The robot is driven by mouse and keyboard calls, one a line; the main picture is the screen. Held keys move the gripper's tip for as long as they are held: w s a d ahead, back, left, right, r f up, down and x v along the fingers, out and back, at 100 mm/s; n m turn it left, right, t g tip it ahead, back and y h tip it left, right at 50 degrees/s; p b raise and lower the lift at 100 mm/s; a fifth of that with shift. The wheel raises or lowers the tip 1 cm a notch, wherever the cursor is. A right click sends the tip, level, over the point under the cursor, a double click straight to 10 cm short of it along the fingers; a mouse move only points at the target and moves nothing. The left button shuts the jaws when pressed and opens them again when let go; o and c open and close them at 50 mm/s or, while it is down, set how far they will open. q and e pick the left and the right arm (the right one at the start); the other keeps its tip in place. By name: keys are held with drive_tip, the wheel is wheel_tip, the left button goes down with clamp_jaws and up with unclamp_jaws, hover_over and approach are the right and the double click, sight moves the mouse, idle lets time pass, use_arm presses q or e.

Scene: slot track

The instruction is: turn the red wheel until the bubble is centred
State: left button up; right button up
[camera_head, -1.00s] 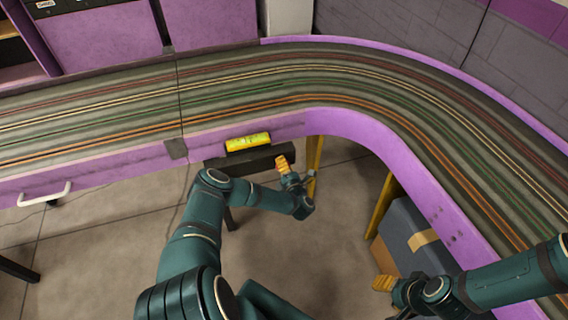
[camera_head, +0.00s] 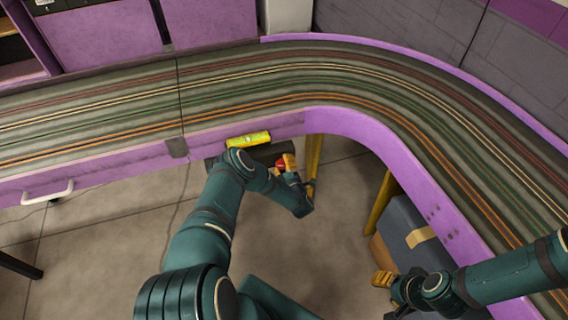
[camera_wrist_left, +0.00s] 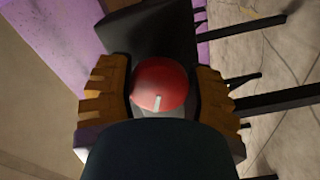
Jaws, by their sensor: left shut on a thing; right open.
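The red wheel (camera_wrist_left: 160,86) sits between the two orange fingers of my left gripper (camera_wrist_left: 163,92) in the left wrist view, with a pale mark at its lower edge. The left gripper (camera_head: 285,163) is shut on it. In the head view only a little of the red wheel (camera_head: 280,163) shows beside the fingers. The yellow-green level (camera_head: 248,140) lies on the dark bar (camera_head: 262,153) by the track's edge. Its bubble is too small to read. My right gripper (camera_head: 383,280) is open and empty at the lower right.
The purple-edged slot track (camera_head: 250,95) curves around behind and to the right. Yellow legs (camera_head: 380,211) and a dark box with tan tape (camera_head: 408,232) stand under it. A white handle (camera_head: 46,193) is at the left. Bare floor (camera_head: 110,235) lies at left.

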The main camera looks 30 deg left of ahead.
use_arm(q)
drive_tip(key=shift+m, duration=0.5)
drive_tip(key=o, duration=1.2)
drive_tip(key=v, duration=1.2)
